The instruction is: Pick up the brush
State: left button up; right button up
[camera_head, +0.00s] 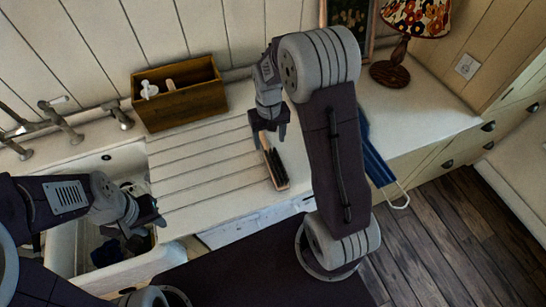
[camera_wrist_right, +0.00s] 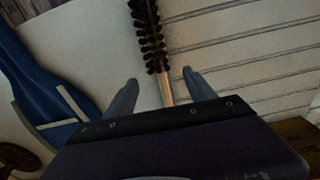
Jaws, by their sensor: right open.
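The brush (camera_head: 275,168) has dark bristles and a wooden body, and lies on the ribbed white drainboard (camera_head: 200,165). In the right wrist view, the brush's bristles (camera_wrist_right: 150,38) point away, and its wooden handle lies between the two fingers as seen there. My right gripper (camera_head: 272,130) is open and empty over the handle end; whether it touches the brush I cannot tell. The right wrist view shows both its fingers (camera_wrist_right: 160,82) apart. My left gripper (camera_head: 148,226) hangs at the sink (camera_head: 62,252); its finger opening is unclear.
A wooden box (camera_head: 180,97) with white-handled items stands against the back wall. A blue item (camera_head: 375,160) with a white loop hangs over the counter's edge, right of my right arm. A lamp (camera_head: 390,72) and a picture frame stand behind. A tap (camera_head: 62,122) rises behind the sink.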

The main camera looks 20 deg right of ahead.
aim_at(270, 148)
jog(key=f, duration=0.3)
jog(key=shift+w+d+f, duration=0.15)
jog(key=shift+d+f, duration=0.05)
jog(key=shift+f, duration=0.05)
jog(key=shift+w+d+f, duration=0.15)
jog(key=shift+d+f, duration=0.05)
jog(key=f, duration=0.1)
jog(key=f+p, duration=0.1)
jog(key=f, duration=0.1)
jog(key=shift+s+a+f, duration=0.2)
jog(key=shift+a+f, duration=0.15)
jog(key=shift+f, duration=0.35)
jog(key=shift+w+d+f, duration=0.15)
jog(key=shift+w+f, duration=0.05)
jog(key=shift+f, duration=0.05)
pick_arm(q)
jog(key=shift+w+d+r, duration=0.15)
jog(key=shift+r, duration=0.6)
pick_arm(e)
jog(key=shift+r, duration=0.1)
grip_shut()
